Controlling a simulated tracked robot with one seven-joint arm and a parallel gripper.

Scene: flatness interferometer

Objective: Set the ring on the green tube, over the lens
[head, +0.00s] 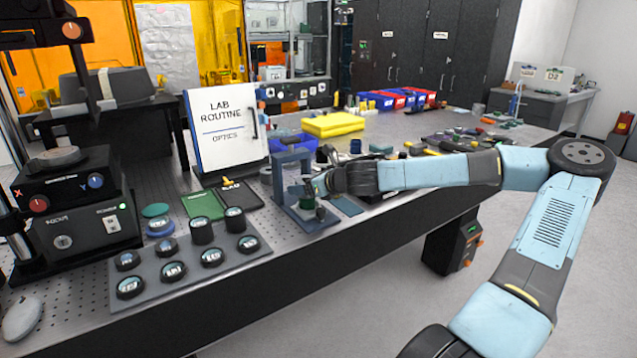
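My gripper (318,186) reaches in from the right, at the front edge of the optics table. Its fingertips are beside a dark blue upright frame (290,160) on a flat base. A small green piece (308,203), which may be the green tube, stands on that base just below the fingertips. The fingers are too small and dark to tell whether they are open or shut, or whether they hold the ring. I cannot make out the ring or the lens. I cannot tell whether the gripper touches the green piece.
A grey plate (190,275) with several dark round optics lies to the left. A teal disc (155,210), a green folder (202,204) and a white lab-routine sign (225,130) are near it. Yellow foam (333,124) and scattered tools (450,143) lie behind my arm.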

